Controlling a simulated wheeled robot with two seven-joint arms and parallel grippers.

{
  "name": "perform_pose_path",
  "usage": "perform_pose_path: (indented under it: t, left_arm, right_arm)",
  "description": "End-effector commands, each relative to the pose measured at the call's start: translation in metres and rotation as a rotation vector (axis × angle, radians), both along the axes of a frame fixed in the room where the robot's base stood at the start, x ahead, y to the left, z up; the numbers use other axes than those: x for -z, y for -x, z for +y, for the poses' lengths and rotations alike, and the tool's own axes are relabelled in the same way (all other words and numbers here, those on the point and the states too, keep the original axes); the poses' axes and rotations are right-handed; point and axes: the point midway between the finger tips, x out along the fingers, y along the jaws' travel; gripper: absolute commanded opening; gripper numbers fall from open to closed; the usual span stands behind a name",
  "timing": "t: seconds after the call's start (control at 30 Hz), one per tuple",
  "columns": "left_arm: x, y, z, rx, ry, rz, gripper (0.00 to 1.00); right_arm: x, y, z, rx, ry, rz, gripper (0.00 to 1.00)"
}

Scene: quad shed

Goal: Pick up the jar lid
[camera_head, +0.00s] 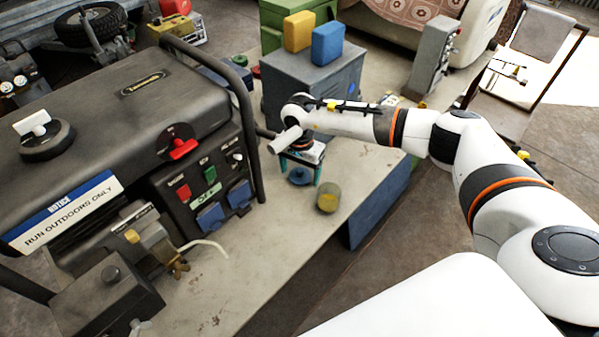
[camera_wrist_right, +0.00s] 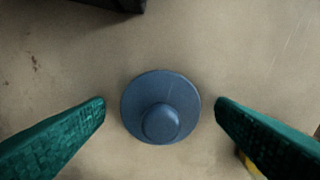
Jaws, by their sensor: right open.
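The jar lid looks like a round blue disc with a knob on top. It lies on the pale bench top, below my right gripper, and shows in the head view (camera_head: 299,177) and the right wrist view (camera_wrist_right: 160,88). My right gripper (camera_head: 303,172) points down over the lid with its teal fingers open. In the wrist view the fingers (camera_wrist_right: 160,104) stand on either side of the lid with a gap on both sides. Nothing is held. My left gripper is out of view.
A small grey and yellow cylinder (camera_head: 328,199) stands just in front of the lid. A dark generator (camera_head: 130,130) fills the left. Behind the gripper is a grey metal box (camera_head: 300,85) bearing a yellow block (camera_head: 298,31) and a blue block (camera_head: 328,43). The bench's front is clear.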

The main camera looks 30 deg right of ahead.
Motion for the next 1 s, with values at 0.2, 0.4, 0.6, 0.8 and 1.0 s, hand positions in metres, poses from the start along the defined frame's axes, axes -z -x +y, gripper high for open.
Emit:
perform_pose_path:
  t: [0.2,0.4,0.6,0.8,1.0]
  left_arm:
    - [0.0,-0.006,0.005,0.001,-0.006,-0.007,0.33]
    - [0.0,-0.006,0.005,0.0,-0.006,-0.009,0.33]
    - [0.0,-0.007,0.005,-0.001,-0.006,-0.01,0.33]
    - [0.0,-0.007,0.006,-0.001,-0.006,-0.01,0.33]
    - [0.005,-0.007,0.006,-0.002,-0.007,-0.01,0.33]
  right_arm:
    - [0.002,0.0,0.0,0.0,0.001,-0.001,0.79]
    - [0.001,0.0,0.0,0.0,-0.001,-0.001,0.5]
    - [0.001,0.0,0.0,0.0,-0.001,-0.001,0.32]
    - [0.001,0.0,0.0,0.001,-0.001,-0.001,0.31]
    - [-0.019,-0.002,-0.001,0.0,-0.001,-0.005,0.31]
